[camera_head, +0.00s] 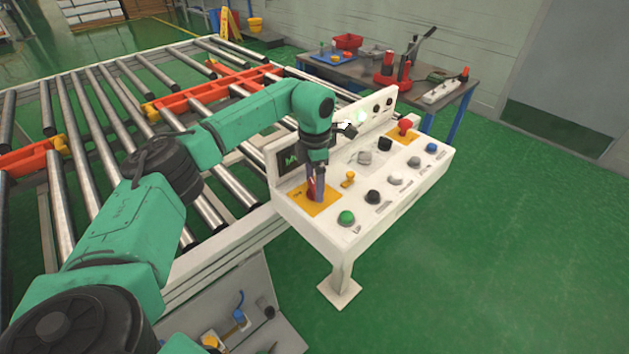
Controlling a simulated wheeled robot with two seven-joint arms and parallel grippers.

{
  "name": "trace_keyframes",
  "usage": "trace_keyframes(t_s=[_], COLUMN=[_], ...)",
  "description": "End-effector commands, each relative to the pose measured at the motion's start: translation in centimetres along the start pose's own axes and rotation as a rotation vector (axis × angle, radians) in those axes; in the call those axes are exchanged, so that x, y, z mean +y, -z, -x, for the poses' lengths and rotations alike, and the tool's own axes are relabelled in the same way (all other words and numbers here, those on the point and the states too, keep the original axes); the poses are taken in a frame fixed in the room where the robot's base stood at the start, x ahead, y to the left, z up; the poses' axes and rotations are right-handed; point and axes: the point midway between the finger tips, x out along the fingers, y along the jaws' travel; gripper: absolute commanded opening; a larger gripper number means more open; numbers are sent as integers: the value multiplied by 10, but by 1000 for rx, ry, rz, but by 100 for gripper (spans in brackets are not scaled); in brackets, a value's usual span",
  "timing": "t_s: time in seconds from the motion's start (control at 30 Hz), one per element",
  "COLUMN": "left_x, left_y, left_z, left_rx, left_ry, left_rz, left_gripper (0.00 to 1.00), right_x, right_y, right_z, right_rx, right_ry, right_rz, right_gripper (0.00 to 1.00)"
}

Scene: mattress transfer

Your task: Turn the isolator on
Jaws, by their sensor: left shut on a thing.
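A white control panel (391,190) stands on a leg beside the roller conveyor. On its near left corner is a yellow-orange plate (325,204) with a red switch handle (311,188), which I take to be the isolator. My left gripper (317,193) points down over this plate and is shut on the red handle, hiding much of it. The handle's exact angle cannot be made out. A second red knob (404,125) sits on another orange plate at the panel's far end, apart from the gripper. My right gripper is not in view.
Close to the gripper are a small yellow switch (348,179), a green button (346,217) and a black knob (373,196). The panel's raised back (284,162) stands behind. A workbench with red tools (394,72) is farther back. The green floor at right is clear.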

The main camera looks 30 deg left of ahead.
Motion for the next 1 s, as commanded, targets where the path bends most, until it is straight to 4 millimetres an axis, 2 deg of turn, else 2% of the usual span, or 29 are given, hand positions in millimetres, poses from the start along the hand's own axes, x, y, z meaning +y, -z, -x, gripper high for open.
trace_keyframes(t_s=[0.2,0.47,1.0], left_x=[1,1,1], left_y=[-1,-1,-1], left_z=[3,3,4], left_rx=[-7,-7,-8], left_ry=[-3,-4,-6], left_rz=[-170,-310,-370], left_gripper=[29,29,29], right_x=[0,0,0], right_y=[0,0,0], right_z=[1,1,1], right_rx=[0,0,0], right_ry=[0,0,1], right_rz=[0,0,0], right_gripper=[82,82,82])
